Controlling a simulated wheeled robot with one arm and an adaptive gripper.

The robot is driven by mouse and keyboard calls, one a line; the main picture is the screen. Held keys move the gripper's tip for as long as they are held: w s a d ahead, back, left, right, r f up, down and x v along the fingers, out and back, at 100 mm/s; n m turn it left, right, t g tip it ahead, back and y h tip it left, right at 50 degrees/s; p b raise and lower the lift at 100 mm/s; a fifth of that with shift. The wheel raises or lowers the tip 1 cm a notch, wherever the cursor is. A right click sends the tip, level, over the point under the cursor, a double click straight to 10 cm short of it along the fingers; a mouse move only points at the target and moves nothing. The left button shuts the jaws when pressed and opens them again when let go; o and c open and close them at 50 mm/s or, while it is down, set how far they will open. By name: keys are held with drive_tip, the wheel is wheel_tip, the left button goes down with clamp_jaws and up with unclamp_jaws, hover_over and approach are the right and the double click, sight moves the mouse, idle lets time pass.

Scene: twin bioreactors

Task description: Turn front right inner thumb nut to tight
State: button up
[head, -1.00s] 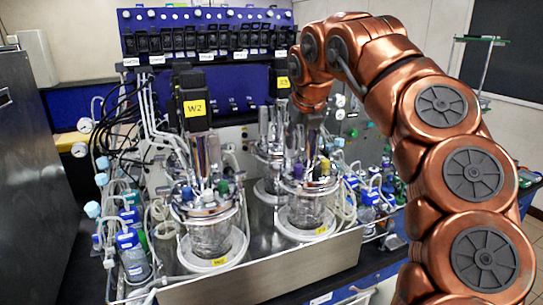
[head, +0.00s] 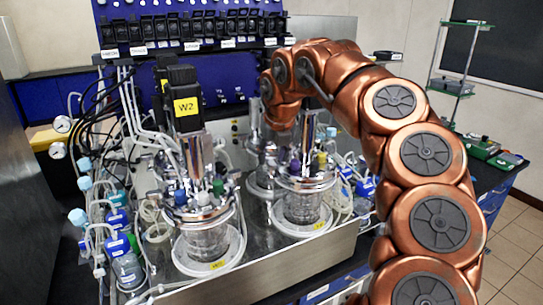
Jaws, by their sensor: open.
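The right vessel (head: 302,207) is a glass bioreactor with a steel head plate (head: 304,181) and a tall steel column (head: 308,140). Coloured caps, purple, green and yellow, stand on its head plate. The thumb nuts on the rim are too small to tell apart, so I cannot tell which is the front right inner one or how tight it is. My copper arm reaches in from the right, and its wrist ends just behind and left of that column. My gripper is hidden below the wrist among the steel parts.
The left vessel (head: 207,238), with a black motor labelled W2 (head: 186,107), stands nearer. Another vessel (head: 262,165) stands behind. Tubing and blue-capped bottles (head: 126,266) crowd the left. The steel tray's front wall (head: 305,266) faces me. Open floor (head: 510,260) shows at right.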

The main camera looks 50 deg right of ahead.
drive_tip(key=shift+x, duration=0.85)
clamp_jaws()
